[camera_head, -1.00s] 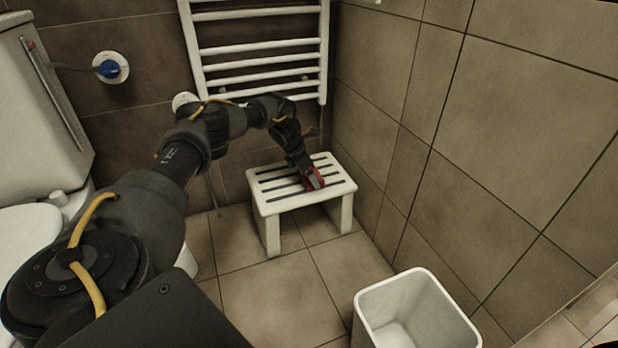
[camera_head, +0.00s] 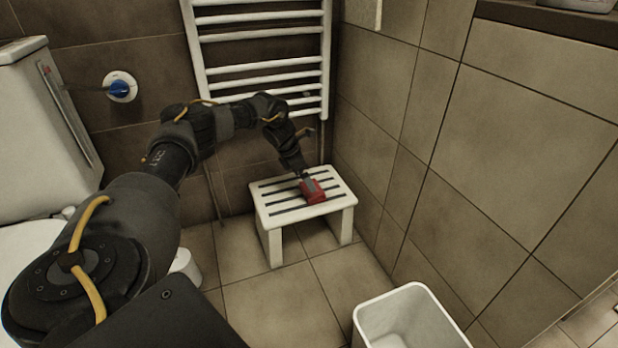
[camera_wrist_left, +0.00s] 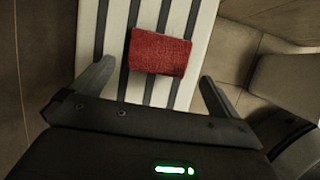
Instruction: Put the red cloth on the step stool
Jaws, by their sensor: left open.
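The red cloth (camera_head: 313,191) lies on the slatted top of the white step stool (camera_head: 283,212), near its right half. In the left wrist view the cloth (camera_wrist_left: 159,53) is a folded red block lying across the dark slots of the stool (camera_wrist_left: 201,30). My left gripper (camera_head: 304,177) is just above the stool top beside the cloth. In the left wrist view its two fingers (camera_wrist_left: 155,80) are spread wide, one on each side of the cloth and apart from it. My right gripper is not in view.
A white bin (camera_head: 408,312) stands on the floor at the front right. A towel rail (camera_head: 262,52) is on the back wall, and the toilet (camera_head: 42,125) is at the left. The tiled right wall (camera_head: 400,150) is close to the stool. Floor in front of the stool is clear.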

